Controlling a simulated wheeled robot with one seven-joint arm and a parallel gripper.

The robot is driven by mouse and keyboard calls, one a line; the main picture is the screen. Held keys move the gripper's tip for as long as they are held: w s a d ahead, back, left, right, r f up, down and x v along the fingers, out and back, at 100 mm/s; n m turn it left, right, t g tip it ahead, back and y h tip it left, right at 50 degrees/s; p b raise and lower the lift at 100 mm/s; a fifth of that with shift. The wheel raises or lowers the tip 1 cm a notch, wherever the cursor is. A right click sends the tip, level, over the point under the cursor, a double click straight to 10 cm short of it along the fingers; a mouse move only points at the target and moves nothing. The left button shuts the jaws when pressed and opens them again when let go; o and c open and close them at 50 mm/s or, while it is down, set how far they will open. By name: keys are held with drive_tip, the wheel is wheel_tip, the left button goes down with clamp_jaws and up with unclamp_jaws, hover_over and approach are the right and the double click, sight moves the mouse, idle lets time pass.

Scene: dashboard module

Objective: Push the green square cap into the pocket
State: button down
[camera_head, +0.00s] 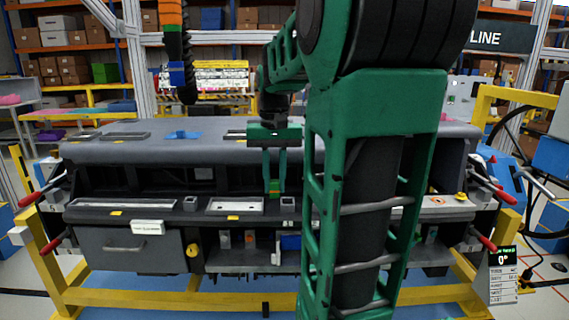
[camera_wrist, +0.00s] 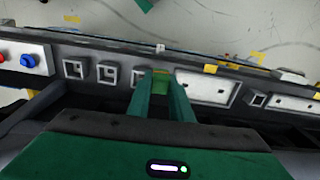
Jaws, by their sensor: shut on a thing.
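My gripper (camera_head: 275,188) is shut on the green square cap (camera_head: 276,186), with its fingers pointing down at the dashboard module's (camera_head: 130,217) front ledge. Several square pockets line the ledge. One pocket (camera_head: 288,202) is just right of the cap in the head view. In the wrist view, a pocket (camera_wrist: 138,77) is close to the left of the fingers. The cap's underside is hidden, so I cannot tell whether it touches the ledge.
Long recessed panels (camera_wrist: 205,88) lie along the ledge. Another square pocket (camera_head: 190,203) is further left. A blue knob (camera_wrist: 29,60) stands at the ledge's end in the wrist view. The module's upper beam (camera_head: 150,150) is behind my gripper. My arm hides much of the right side.

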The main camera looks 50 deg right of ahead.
drive_tip(key=d+r, duration=0.4)
drive_tip(key=shift+s+d, duration=0.25)
drive_tip(key=shift+d, duration=0.05)
drive_tip(key=shift+f, duration=0.15)
drive_tip(key=shift+s+f, duration=0.1)
drive_tip(key=shift+f, duration=2.7)
drive_tip(key=shift+f, duration=1.15)
drive_tip(key=c, duration=1.5)
unclamp_jaws()
